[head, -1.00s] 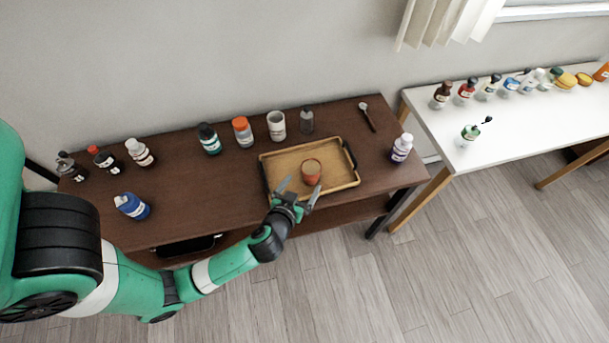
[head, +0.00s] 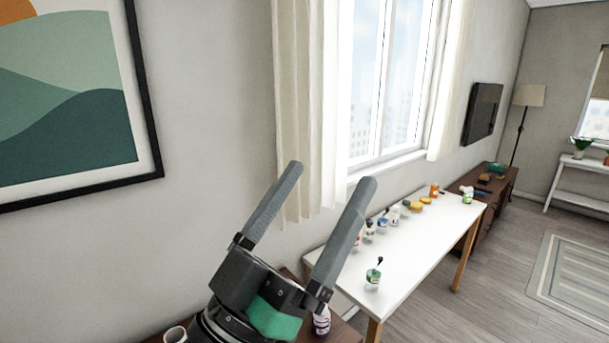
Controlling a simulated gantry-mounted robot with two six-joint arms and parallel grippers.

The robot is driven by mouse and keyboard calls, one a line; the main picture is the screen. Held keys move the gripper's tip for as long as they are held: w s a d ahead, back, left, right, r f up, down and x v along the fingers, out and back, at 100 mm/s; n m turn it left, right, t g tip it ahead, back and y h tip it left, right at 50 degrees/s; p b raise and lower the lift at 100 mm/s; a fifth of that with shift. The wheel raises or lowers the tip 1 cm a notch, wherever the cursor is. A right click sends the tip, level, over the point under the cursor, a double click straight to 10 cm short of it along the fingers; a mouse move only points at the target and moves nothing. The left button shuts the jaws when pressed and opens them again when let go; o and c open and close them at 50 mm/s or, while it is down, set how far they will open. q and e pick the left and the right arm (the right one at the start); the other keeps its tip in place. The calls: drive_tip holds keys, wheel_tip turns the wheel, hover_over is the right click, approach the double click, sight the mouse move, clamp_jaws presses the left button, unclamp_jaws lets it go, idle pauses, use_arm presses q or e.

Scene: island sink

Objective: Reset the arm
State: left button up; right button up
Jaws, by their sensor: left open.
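My left gripper (head: 318,218) is large in the head view, raised at the lower middle close to the camera. Its two grey fingers point up and stand wide apart, with nothing between them. Its wrist covers most of the brown table (head: 345,331), of which only a small part shows at the bottom edge. My right gripper is not in view.
A purple-and-white bottle (head: 322,320) and a white cup (head: 175,334) show beside my wrist. A white table (head: 415,250) with several bottles and a green-labelled jar (head: 373,279) stands to the right. A curtain (head: 305,110) and framed picture (head: 75,95) are behind.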

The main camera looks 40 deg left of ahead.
use_arm(q)
drive_tip(key=s+d+r+m+h+p, duration=0.1)
drive_tip(key=r+p, duration=1.4)
drive_tip(key=r, duration=0.3)
drive_tip(key=s+r+m+t+h+p, duration=0.1)
drive_tip(key=s+r+h+p, duration=0.1)
drive_tip(key=r+p, duration=1.4)
drive_tip(key=shift+s+d+r+t+p, duration=0.3)
drive_tip(key=shift+d+r, duration=0.05)
drive_tip(key=shift+r, duration=0.8)
